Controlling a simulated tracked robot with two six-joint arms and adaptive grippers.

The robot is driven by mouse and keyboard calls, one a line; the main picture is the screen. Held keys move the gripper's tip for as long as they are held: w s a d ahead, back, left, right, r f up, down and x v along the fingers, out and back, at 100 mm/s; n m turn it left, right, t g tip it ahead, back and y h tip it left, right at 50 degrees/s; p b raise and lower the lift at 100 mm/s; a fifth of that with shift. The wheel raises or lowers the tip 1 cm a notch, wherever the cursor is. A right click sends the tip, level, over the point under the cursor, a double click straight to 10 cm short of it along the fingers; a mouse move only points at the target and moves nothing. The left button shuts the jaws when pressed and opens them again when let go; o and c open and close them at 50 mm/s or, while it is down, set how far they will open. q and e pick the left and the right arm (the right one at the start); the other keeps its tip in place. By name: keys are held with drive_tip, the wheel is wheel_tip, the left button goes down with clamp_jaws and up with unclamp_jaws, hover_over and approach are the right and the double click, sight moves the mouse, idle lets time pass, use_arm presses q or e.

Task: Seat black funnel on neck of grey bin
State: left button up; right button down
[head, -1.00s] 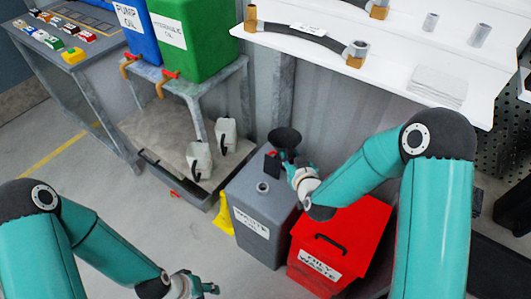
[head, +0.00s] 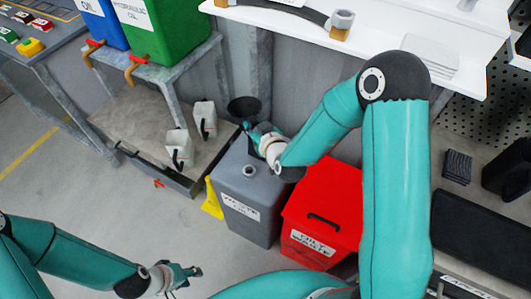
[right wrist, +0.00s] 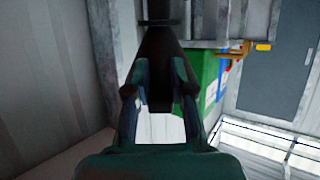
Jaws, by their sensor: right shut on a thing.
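The black funnel (head: 244,106) is in my right gripper (head: 257,131), wide mouth up, in the head view. It appears above and behind the grey bin (head: 247,200), apart from its neck (head: 249,171). My left gripper (head: 190,273) is empty and looks open, low over the floor, left of the bin.
A red oily-waste bin (head: 322,215) stands right of the grey bin. A yellow object (head: 212,200) is at the grey bin's left. White jugs (head: 179,148) stand on a low tray behind left. A white bench (head: 390,30) is above right. The front-left floor is clear.

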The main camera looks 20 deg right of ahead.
drive_tip(key=s+f+n+g+y+b, duration=0.1)
drive_tip(key=s+f+n+y+b, duration=0.4)
drive_tip(key=b, duration=1.3)
drive_tip(key=d+f+n+y, duration=0.1)
drive_tip(key=f+n+y, duration=0.1)
drive_tip(key=y, duration=0.2)
drive_tip(key=shift+s+g+b, duration=0.2)
drive_tip(key=shift+g+b, duration=0.1)
drive_tip(key=shift+b, duration=0.05)
drive_tip(key=shift+s, duration=0.1)
wheel_tip(320, 180, down, 6)
drive_tip(key=b, duration=0.4)
drive_tip(key=shift+b, duration=0.35)
drive_tip(key=shift+s+r, duration=0.1)
drive_tip(key=shift+f+b, duration=1.35)
drive_tip(key=shift+f, duration=0.6)
